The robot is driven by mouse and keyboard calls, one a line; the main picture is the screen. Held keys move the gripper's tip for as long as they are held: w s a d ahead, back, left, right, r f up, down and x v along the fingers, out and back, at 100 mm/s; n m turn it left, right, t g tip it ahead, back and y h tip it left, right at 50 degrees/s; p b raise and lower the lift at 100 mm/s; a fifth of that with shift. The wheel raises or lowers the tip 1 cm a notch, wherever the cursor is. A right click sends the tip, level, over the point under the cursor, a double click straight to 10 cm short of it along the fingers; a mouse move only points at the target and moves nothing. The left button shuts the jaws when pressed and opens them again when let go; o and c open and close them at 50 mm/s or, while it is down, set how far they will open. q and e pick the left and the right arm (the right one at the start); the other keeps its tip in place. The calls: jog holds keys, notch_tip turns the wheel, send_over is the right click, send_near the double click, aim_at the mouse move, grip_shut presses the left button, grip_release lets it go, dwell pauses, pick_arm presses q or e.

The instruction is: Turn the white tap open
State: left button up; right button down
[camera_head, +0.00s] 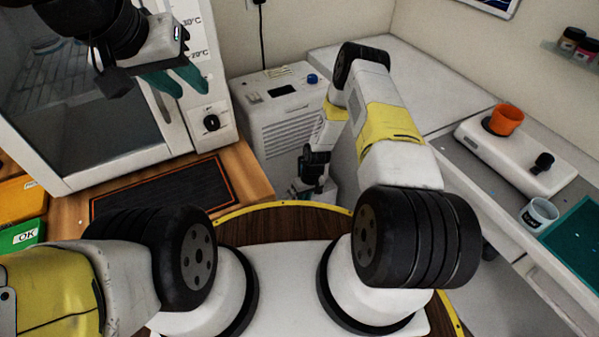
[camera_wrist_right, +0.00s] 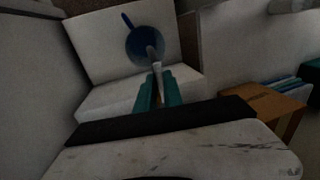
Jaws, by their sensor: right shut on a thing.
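In the right wrist view, the teal fingers of my right gripper (camera_wrist_right: 158,88) are shut on a thin pale lever (camera_wrist_right: 153,57), which looks like the white tap. The lever stands in front of a round blue part (camera_wrist_right: 143,44) with a short blue arm, against a white box-like body. The view is dark, so the tap's exact shape is unclear. In the head view my right arm reaches down beside the white cabinet, and the tap is hidden there. My left gripper (camera_head: 193,95) is open and empty in front of the oven-like machine (camera_head: 212,123) at upper left.
A white cabinet (camera_head: 295,128) with a vent and a blue knob stands left of my right arm. A wooden bench with a black mat (camera_head: 165,190) is at left. An orange cup (camera_head: 507,119) on a white device, and a grey cup (camera_head: 538,215), stand on the right bench.

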jog(key=c, duration=1.5)
grip_release()
jog(key=shift+w+d+r, duration=0.1)
jog(key=shift+d+r, duration=0.15)
jog(key=shift+r, duration=1.05)
jog(key=shift+w+d+r, duration=0.15)
jog(key=shift+d+r, duration=0.1)
jog(key=shift+r, duration=1)
jog(key=shift+w+d+r, duration=0.1)
jog(key=shift+d+r, duration=0.15)
jog(key=shift+r, duration=1.05)
